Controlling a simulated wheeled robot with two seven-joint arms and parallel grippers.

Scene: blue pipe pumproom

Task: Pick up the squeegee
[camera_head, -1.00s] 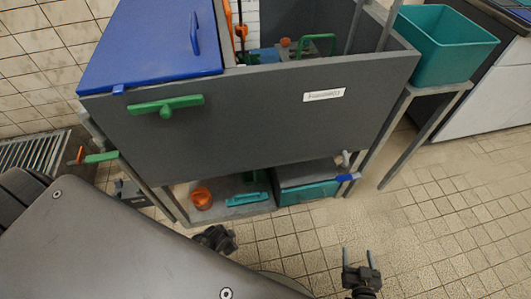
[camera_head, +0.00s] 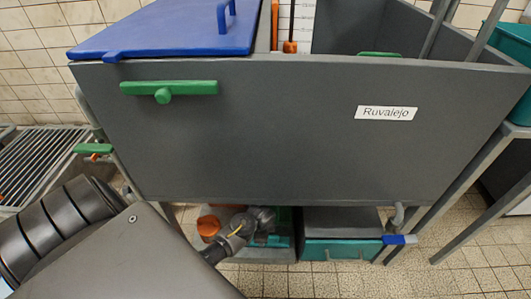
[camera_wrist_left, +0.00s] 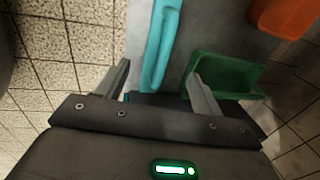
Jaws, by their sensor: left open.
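A long teal tool with a slim handle, which looks like the squeegee (camera_wrist_left: 163,40), lies along the front edge of the grey low shelf. In the head view only a teal strip of it (camera_head: 284,241) shows, partly hidden behind my left gripper (camera_head: 264,218). In the left wrist view my left gripper (camera_wrist_left: 160,78) is open and empty, its two fingers on either side of the tool's near end. I cannot tell how far above the tool they are. My right gripper is not in view.
A green tray-like item (camera_wrist_left: 230,75) and an orange object (camera_wrist_left: 285,14) lie close on the right in the wrist view. The grey tank (camera_head: 270,130) overhangs the shelf. A teal-fronted box (camera_head: 342,250) and a blue-handled tap (camera_head: 400,240) are to the right.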

